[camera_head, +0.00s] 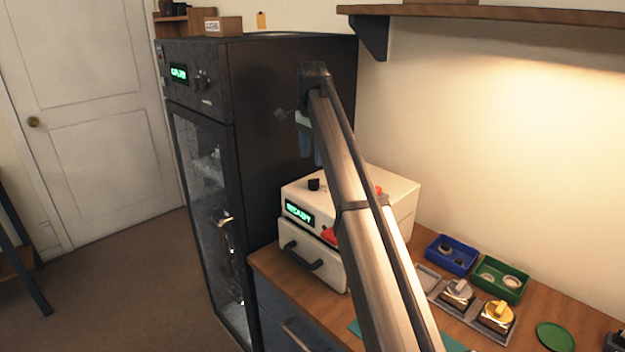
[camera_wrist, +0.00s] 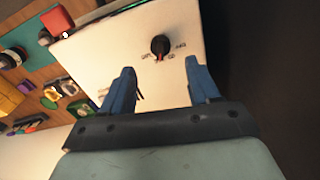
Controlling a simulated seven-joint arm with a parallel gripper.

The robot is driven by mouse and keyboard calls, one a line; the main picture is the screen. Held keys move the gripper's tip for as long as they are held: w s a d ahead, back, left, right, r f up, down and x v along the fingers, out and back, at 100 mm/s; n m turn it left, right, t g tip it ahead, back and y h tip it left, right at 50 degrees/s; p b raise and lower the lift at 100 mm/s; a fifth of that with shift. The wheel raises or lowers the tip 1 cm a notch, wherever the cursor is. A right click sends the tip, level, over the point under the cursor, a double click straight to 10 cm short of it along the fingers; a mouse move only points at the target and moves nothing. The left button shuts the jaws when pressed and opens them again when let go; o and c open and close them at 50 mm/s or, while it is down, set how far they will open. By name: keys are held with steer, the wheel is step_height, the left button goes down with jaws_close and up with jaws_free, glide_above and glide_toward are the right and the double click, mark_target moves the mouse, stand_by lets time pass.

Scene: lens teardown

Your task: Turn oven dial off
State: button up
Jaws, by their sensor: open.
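The white oven box (camera_head: 400,188) stands on the bench with a green lit "READY" display on its front. Its black dial (camera_head: 314,184) sits on top. In the wrist view the dial (camera_wrist: 160,44) is a round black knob on the white panel, with a red mark at its lower edge. Small labels surround it, too blurred to read surely. My gripper (camera_wrist: 160,66) is open and empty, its two blue fingers apart; the dial lies beyond their tips, roughly centred between them. In the head view my gripper (camera_head: 311,158) hangs above the dial, partly hidden by my arm.
A tall black cabinet (camera_head: 277,130) stands left of the box, with its own green display and knobs. Blue (camera_head: 449,266) and green (camera_head: 487,290) trays with small parts lie on the bench at right. A wooden shelf (camera_head: 500,15) overhangs the upper right.

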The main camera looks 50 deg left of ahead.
mark_target(313, 179)
step_height(313, 179, down, 8)
steer(key=shift+f, duration=0.25)
steer(key=shift+c, duration=0.2)
steer(key=c, duration=1)
